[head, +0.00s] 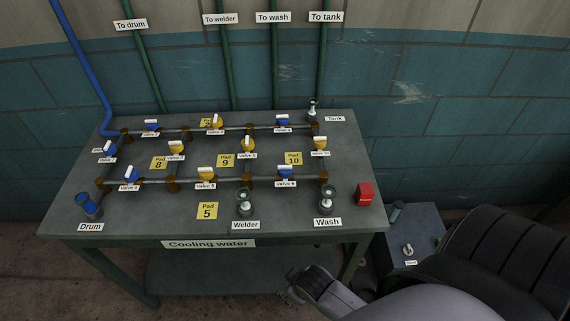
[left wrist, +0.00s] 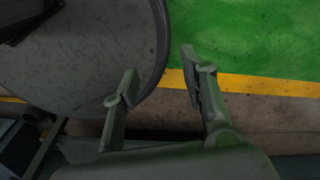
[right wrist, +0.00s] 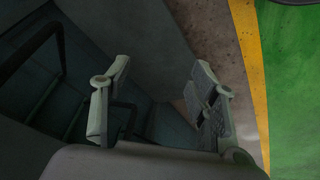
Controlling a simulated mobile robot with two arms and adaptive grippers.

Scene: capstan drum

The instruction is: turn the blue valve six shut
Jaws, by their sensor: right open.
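The blue valve six (head: 286,174) sits on the front pipe run of the cooling water table, right of centre, with a small label just below it that seems to read Valve 6. Its handle is too small to read its angle surely. My right gripper (head: 292,290) is low in front of the table, below the valve and well apart from it. In the right wrist view its fingers (right wrist: 161,65) are apart with nothing between them. My left gripper is outside the head view; in the left wrist view its fingers (left wrist: 160,65) are apart and empty.
Other blue and yellow valves stand close by on the pipes, including a yellow valve (head: 206,174) to the left. Welder (head: 244,205) and Wash (head: 327,204) outlets stand at the table's front edge. A red box (head: 365,194) is at the right. A grey cabinet (head: 412,236) stands beside the table.

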